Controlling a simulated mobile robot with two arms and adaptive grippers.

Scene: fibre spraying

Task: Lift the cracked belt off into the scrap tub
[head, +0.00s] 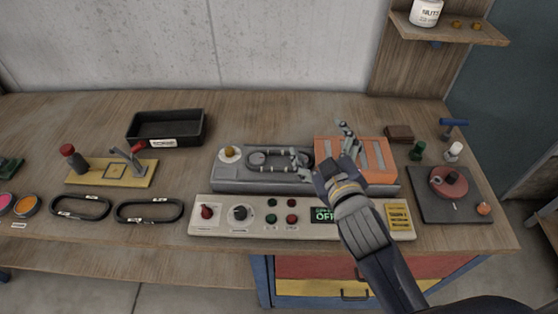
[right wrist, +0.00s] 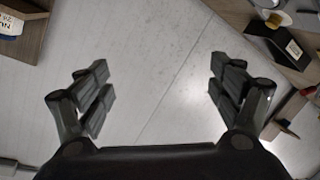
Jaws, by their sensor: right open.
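A dark oval belt (head: 272,150) lies around the pulleys of the grey machine (head: 232,182); I cannot make out a crack in it. The black scrap tub (head: 192,138) stands at the back left with a white label on its front; a black tub (right wrist: 283,42) also shows at the upper right of the right wrist view. My right gripper (head: 321,145) is open, above the machine at the belt's right end, between belt and orange cover. In the right wrist view its fingers (right wrist: 160,87) are wide apart with nothing between them. My left gripper is not in view.
Two loose black belts (head: 148,221) lie at the front left, near a yellow-based fixture (head: 90,174). The control panel (head: 255,228) runs along the front, its display reading OFF. The orange cover (head: 377,150) sits on the machine's right. A turntable plate (head: 430,208) stands far right.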

